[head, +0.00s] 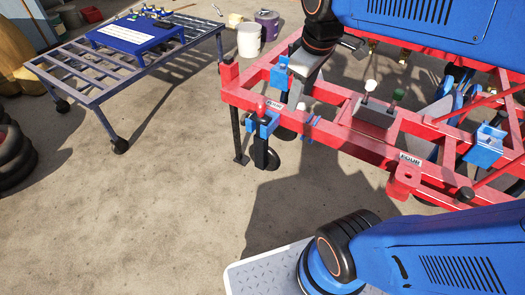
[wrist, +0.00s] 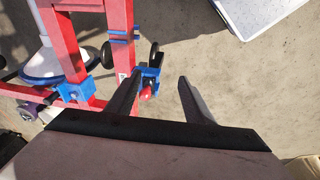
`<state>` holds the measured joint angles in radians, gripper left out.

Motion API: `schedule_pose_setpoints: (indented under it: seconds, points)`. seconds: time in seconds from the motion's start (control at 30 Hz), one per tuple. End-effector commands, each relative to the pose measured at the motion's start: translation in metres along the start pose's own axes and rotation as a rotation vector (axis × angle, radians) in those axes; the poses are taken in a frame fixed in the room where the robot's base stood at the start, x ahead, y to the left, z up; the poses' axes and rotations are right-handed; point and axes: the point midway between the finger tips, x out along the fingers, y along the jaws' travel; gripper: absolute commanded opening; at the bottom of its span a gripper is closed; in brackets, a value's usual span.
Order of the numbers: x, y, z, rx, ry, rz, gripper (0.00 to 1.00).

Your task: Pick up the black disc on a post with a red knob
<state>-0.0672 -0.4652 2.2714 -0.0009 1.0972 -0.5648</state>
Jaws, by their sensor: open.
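The black disc (head: 271,160) hangs low on a dark post at the left corner of the red frame, held in a blue bracket (head: 264,124). A red knob (head: 262,106) tops the post. In the wrist view the red knob (wrist: 146,93) shows close beside the left finger, with the blue bracket and the dark disc (wrist: 154,54) beyond it. My gripper (wrist: 154,82) is open and empty, its fingers spread above that corner. It also shows in the head view (head: 326,76), above the frame.
The red frame (head: 345,140) carries other blue brackets, a white knob (head: 371,86) and a green knob (head: 398,95). A wheeled rack cart (head: 75,75) with a blue tray (head: 137,36) stands at left. Buckets (head: 249,41) stand behind.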

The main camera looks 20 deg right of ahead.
Motion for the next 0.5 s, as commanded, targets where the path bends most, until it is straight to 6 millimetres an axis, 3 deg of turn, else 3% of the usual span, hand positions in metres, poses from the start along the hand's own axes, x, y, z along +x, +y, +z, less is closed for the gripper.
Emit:
schedule_pose_setpoints:
  seconds: [0.5]
  points:
    - [0.019, 0.043, -0.125, -0.64, -0.115, -0.147, 0.47]
